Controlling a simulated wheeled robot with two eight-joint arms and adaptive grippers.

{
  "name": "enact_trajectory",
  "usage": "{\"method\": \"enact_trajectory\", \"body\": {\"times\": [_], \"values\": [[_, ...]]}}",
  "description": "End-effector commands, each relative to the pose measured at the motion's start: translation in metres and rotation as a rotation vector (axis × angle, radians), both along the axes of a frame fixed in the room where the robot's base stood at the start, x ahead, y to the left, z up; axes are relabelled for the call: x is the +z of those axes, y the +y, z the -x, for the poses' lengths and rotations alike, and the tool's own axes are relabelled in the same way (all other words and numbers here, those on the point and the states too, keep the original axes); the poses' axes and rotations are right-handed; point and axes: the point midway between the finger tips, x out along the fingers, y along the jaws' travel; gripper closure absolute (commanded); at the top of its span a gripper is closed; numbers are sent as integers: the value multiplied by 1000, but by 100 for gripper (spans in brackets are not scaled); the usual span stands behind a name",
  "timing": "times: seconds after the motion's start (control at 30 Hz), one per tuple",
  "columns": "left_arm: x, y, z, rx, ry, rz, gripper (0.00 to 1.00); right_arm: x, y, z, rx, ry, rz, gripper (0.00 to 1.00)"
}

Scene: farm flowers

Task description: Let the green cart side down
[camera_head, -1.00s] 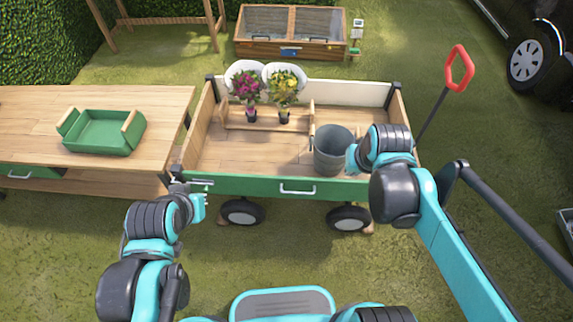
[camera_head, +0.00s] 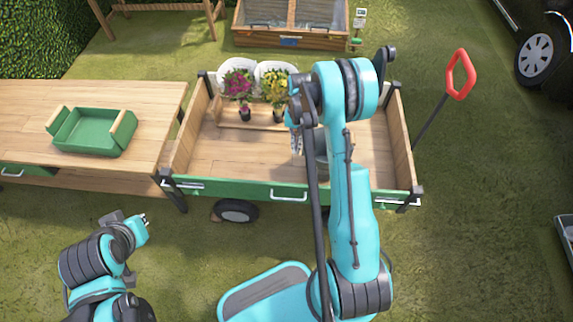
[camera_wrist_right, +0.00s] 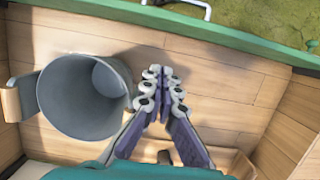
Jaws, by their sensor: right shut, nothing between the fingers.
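The green cart side (camera_head: 245,188) is the front wall of the wooden cart (camera_head: 222,150) and stands up. Its white handle (camera_head: 290,196) is at the middle, with metal fittings at both ends. In the right wrist view the green side (camera_wrist_right: 240,45) runs along the top, its handle (camera_wrist_right: 190,4) beyond it. My right gripper (camera_head: 296,145) is over the cart bed, inside the green side. The right wrist view shows its fingers (camera_wrist_right: 163,88) shut and empty. My left gripper (camera_head: 143,222) is in front of the cart's left end, apart from it; its opening is too small to judge.
A grey bucket (camera_wrist_right: 80,95) stands in the cart close beside my right fingers. Potted flowers (camera_head: 240,90) stand at the cart's back. A table with a green tray (camera_head: 95,132) is on the left. A red-handled pull bar (camera_head: 460,75) rises at right. Grass in front is open.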

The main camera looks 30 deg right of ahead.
Motion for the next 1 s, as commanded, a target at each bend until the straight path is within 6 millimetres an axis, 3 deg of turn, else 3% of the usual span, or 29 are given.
{"method": "enact_trajectory", "body": {"times": [0.17,0.53,0.73,1.0], "values": [[-10,0,0,0,0,0,100,-23,2,4,0,1,-1,100],[-39,0,0,0,0,0,100,-99,12,20,1,-1,0,100],[-47,0,0,0,0,0,100,-97,28,45,2,-1,0,100],[-50,0,0,0,0,0,100,-95,34,55,1,-1,-1,100]]}}
